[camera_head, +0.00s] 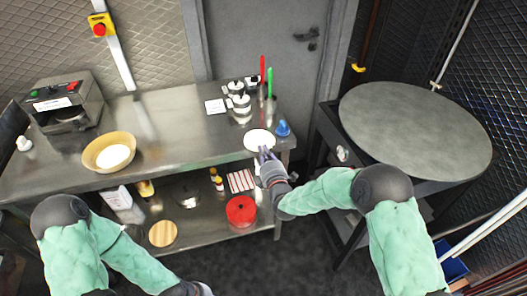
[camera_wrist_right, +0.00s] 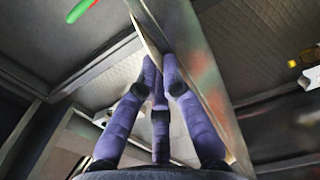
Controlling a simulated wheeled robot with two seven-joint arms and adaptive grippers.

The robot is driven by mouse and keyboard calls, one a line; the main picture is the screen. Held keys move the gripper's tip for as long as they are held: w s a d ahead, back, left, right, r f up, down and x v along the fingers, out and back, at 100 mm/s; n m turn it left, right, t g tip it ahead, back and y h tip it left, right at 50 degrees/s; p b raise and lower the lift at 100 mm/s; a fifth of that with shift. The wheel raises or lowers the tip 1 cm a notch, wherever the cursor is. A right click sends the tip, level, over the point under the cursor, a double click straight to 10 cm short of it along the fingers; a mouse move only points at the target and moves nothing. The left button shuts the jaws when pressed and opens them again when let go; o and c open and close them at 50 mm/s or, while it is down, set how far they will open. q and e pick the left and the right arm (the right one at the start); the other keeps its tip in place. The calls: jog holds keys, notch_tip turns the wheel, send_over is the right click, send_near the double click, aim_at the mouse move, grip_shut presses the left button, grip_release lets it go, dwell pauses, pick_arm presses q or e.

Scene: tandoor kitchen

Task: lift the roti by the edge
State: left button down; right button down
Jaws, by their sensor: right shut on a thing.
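The roti (camera_head: 260,139) is a pale, near-white round disc at the right front corner of the steel counter in the head view. My right gripper (camera_head: 266,153) reaches it from the front, with its fingers at the near edge. In the right wrist view, the purple fingers (camera_wrist_right: 160,68) are closed together on a thin, pale edge (camera_wrist_right: 147,36), which looks like the roti seen edge-on. I cannot tell how much of the roti is off the counter. My left arm runs down to the bottom edge in the head view, and its fingers are not visible.
The steel counter (camera_head: 180,125) also holds a wooden bowl (camera_head: 93,159), shaker jars (camera_head: 238,100), upright red and green-handled tools (camera_head: 269,80) and a blue item (camera_head: 283,128) close beside the roti. A red pot (camera_head: 240,211) is below. A large round grey top (camera_head: 415,130) stands right.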

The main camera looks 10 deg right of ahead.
notch_tip(320, 180, up, 2)
jog(key=shift+r+p, duration=0.15)
jog(key=shift+p, duration=0.5)
jog(key=s+r+p, duration=0.2)
jog(key=s, duration=0.5)
jog(key=s+r+p, duration=0.3)
jog(key=s, duration=0.4)
jog(key=shift+d, duration=0.25)
